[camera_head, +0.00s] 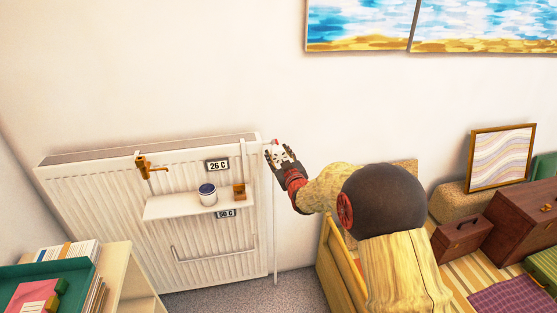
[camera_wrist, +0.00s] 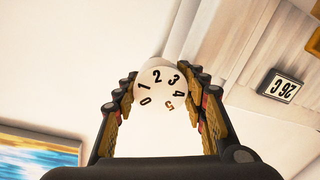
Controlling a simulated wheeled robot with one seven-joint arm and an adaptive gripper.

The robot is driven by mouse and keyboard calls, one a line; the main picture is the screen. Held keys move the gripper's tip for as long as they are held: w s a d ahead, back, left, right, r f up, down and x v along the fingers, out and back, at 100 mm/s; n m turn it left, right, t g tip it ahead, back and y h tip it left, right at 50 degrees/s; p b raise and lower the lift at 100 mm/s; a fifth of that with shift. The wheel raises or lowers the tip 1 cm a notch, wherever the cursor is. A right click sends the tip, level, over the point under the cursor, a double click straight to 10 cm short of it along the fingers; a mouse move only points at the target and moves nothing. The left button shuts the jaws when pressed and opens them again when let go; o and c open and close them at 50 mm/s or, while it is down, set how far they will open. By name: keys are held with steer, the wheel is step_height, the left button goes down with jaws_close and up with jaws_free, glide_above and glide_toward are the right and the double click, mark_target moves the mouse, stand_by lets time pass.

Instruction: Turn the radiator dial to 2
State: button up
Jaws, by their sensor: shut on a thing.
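The radiator dial (camera_wrist: 160,90) is a white round knob in the middle of the wrist view. Its face shows 0, 1, 2, 3 and 4 in black and 5 in orange. The 2 and 3 lie along the top of the face, 0 at the lower left and 5 at the lower right. I see no pointer mark beside it. My gripper (camera_head: 279,155) is at the radiator's upper right corner, its fingers on both sides of the dial, shut on it. The white radiator (camera_head: 105,195) stands against the wall.
A shelf (camera_head: 165,208) on the radiator holds a jar (camera_head: 207,194) and a small orange-brown block (camera_head: 239,191). A "26 C" display (camera_head: 217,165) is above, a "50 C" display (camera_head: 226,213) below. A brown valve-like object (camera_head: 145,166) hangs at left. Suitcases (camera_head: 462,237) stand at right.

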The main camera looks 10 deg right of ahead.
steer(key=shift+a+f+n+b, duration=0.1)
steer(key=shift+a+n+b, duration=0.05)
steer(key=shift+n+b, duration=1.7)
steer(key=shift+n, duration=0.45)
steer(key=o, duration=1.2)
steer(key=shift+h, duration=0.4)
steer(key=shift+s, duration=0.1)
steer(key=s, duration=1.1)
steer(key=shift+s+d+r, duration=0.35)
steer(key=shift+r, duration=0.1)
